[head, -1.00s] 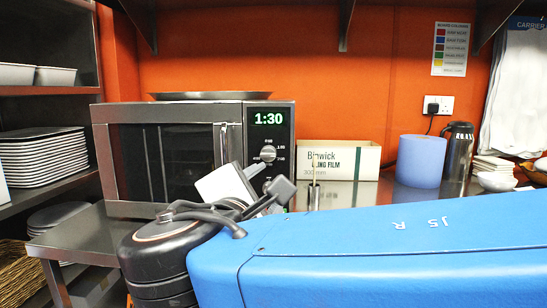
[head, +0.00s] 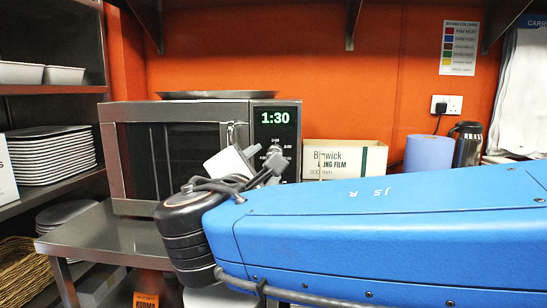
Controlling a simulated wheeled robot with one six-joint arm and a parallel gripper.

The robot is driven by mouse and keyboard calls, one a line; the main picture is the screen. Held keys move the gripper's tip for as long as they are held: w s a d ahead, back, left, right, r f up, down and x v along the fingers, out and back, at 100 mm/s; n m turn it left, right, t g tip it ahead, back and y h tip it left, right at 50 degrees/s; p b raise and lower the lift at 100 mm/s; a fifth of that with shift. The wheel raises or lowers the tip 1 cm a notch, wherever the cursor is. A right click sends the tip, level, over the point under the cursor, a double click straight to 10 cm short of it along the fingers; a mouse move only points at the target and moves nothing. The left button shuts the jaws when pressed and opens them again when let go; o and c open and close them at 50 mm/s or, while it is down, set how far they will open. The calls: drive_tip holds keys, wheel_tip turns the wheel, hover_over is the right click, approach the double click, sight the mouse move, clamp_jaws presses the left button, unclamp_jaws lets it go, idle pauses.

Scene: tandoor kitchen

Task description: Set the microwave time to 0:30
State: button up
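The microwave (head: 180,150) stands on a steel counter in the head view, its door shut. Its green display (head: 275,117) reads 1:30. The round knob (head: 276,154) is below the display and is partly hidden behind my gripper (head: 272,166). My gripper is in front of the lower control panel and overlaps the knob in the picture. I cannot tell whether it touches the knob. Its fingers are small and seen from behind, so their opening is unclear. Nothing visible is held in them. The lower part of the panel is covered by my wrist and arm.
A cling film box (head: 345,156) stands right of the microwave, with a blue roll (head: 428,153) and a dark flask (head: 467,144) farther right. A metal tray (head: 217,95) lies on top of the microwave. Stacked plates (head: 52,156) fill a left shelf. Bare steel counter (head: 100,235) shows at front left.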

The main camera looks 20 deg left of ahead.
drive_tip(key=w+a, duration=0.1)
drive_tip(key=w, duration=0.7)
drive_tip(key=shift+w, duration=0.3)
drive_tip(key=shift+c, duration=0.4)
drive_tip(key=c, duration=1)
